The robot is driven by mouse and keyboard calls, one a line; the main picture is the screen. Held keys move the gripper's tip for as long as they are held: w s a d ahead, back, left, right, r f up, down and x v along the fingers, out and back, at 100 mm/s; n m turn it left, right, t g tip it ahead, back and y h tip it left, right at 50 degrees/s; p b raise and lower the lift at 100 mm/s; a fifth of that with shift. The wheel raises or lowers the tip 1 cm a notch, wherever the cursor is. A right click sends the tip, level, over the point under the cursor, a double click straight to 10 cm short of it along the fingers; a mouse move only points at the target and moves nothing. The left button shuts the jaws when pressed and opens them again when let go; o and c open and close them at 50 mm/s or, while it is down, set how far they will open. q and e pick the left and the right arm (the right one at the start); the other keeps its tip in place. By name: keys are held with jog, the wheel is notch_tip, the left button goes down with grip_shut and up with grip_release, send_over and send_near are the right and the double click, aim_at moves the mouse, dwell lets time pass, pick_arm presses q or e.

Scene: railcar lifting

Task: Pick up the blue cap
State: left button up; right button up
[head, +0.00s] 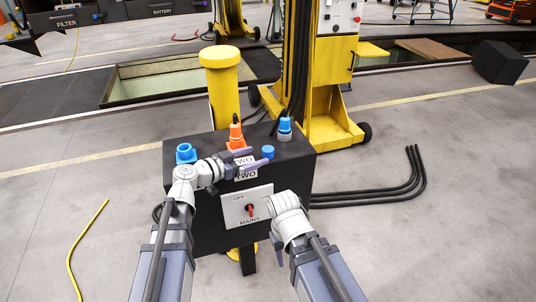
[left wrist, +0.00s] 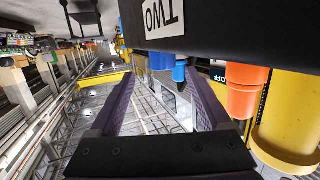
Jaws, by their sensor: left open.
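The blue cap (head: 268,152) is a small, smooth, rounded piece at the front top edge of the black box (head: 297,165). My left gripper (head: 252,158) reaches across the box from the left, its purple fingertips close beside the cap. In the left wrist view the left gripper (left wrist: 162,108) is open, with nothing held between its fingers. Blue pieces (left wrist: 179,72) show beyond the fingers there, but I cannot tell which is the cap. My right gripper (head: 279,252) is low in front of the box, mostly hidden by its own wrist.
A blue socket (head: 186,153), an orange plug (head: 236,137) and a blue-and-grey plug (head: 285,127) stand on the box top. A mains switch panel (head: 247,207) is on its front. A yellow post (head: 222,90) and yellow lifting column (head: 335,80) rise behind. Black cables (head: 375,193) lie right.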

aim_at(264, 153)
pick_arm(q)
jog(key=shift+f+b+x, duration=0.2)
jog(key=shift+b+x, duration=0.5)
jog(key=shift+x, duration=1.95)
jog(key=shift+w+a, duration=0.1)
jog(key=shift+a, duration=0.1)
grip_shut()
